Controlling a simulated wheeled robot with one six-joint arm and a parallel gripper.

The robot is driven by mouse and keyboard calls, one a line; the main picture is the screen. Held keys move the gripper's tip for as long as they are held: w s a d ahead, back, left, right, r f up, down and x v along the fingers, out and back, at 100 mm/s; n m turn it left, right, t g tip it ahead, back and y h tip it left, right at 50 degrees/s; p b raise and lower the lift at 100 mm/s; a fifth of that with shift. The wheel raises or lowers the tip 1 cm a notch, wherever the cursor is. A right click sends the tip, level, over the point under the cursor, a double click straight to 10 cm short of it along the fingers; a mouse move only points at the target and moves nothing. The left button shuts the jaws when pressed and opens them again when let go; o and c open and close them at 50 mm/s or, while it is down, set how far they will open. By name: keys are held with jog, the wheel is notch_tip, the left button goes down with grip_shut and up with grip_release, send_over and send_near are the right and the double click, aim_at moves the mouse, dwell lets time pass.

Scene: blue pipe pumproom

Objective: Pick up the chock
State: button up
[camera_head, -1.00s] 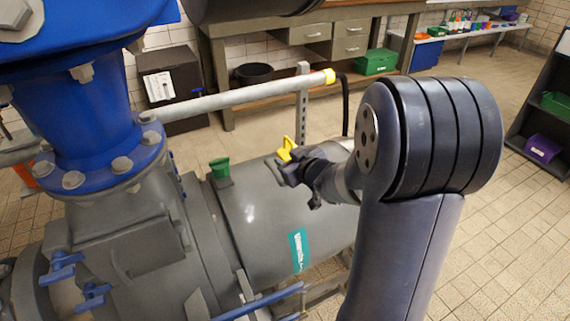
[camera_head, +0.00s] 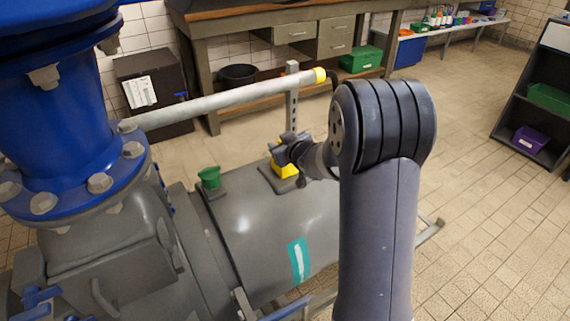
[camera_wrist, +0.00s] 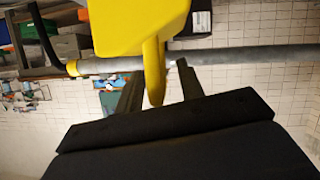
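The yellow chock (camera_head: 285,170) sits on a grey pad (camera_head: 268,181) on top of the large grey pipe-like housing, partly hidden by my gripper (camera_head: 287,150). In the wrist view the chock (camera_wrist: 140,25) fills the top middle, and its narrow yellow handle points down between the two dark fingers of my gripper (camera_wrist: 157,90). The fingers stand apart. The handle is close to the left finger, and a small gap shows towards the right finger. Contact with the left finger cannot be told.
The grey housing (camera_head: 260,225) carries a green cap (camera_head: 209,177) left of the chock. A pale horizontal pipe (camera_head: 230,98) with a yellow end runs behind on an upright post (camera_head: 292,100). A blue flanged pipe (camera_head: 60,140) stands at left.

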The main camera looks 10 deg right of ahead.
jog(key=shift+c, duration=0.5)
grip_shut()
jog(key=shift+f, duration=0.1)
dwell(0.8)
